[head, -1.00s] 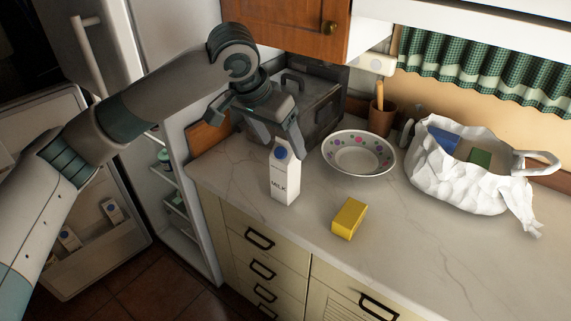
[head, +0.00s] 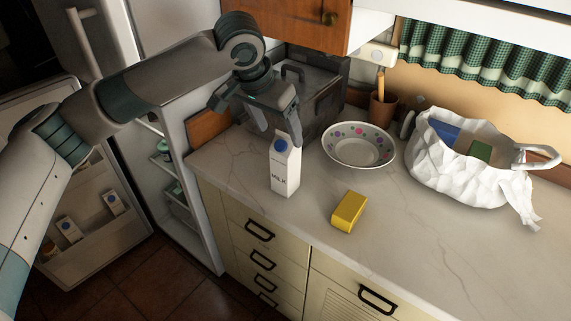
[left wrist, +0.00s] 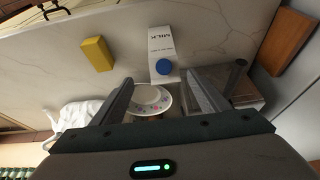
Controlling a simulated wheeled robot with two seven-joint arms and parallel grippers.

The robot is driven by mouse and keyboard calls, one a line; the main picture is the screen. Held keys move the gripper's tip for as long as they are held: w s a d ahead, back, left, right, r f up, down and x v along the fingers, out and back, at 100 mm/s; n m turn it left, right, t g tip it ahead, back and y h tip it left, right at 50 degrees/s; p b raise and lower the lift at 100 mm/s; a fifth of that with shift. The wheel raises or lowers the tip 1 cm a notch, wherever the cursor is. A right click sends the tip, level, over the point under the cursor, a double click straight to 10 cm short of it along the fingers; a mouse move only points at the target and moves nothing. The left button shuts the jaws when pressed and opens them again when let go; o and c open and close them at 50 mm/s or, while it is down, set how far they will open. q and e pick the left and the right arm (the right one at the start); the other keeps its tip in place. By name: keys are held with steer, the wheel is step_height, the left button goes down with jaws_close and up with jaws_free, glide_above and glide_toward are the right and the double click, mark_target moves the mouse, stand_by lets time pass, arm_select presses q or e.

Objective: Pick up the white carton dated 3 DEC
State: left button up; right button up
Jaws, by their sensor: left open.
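A white milk carton (head: 286,172) with a blue cap and the word MILK stands upright on the counter, left of centre in the head view. It also shows in the left wrist view (left wrist: 161,42), just beyond the fingertips. Any date on it is too small to read. My left gripper (head: 281,134) is open and empty, behind and above the carton's top; in the left wrist view its fingers (left wrist: 158,84) point toward the carton, which is not between them. My right gripper is not in view.
A yellow block (head: 349,211) lies right of the carton. A dotted bowl (head: 358,147) sits behind it, with a white bag (head: 455,180) at the right. A dark metal appliance (head: 318,95) stands close behind the gripper. The front right counter is clear.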

mark_target(284, 144)
arm_select(q)
steer(key=p+x, duration=0.2)
steer(key=x, duration=0.6)
steer(key=shift+w+f, duration=0.1)
steer(key=shift+f, duration=0.2)
steer(key=shift+w+d+f+p, duration=0.1)
steer(key=shift+w+f+p, duration=0.3)
steer(key=shift+f+p, duration=0.25)
steer(key=p+x, duration=0.1)
steer(key=x, duration=0.2)
steer(key=shift+w+r+p, duration=0.1)
steer(key=shift+w+p, duration=0.05)
steer(key=shift+p, duration=0.15)
steer(key=shift+w+f, duration=0.1)
steer(key=shift+f, duration=0.3)
steer(key=shift+c, duration=0.4)
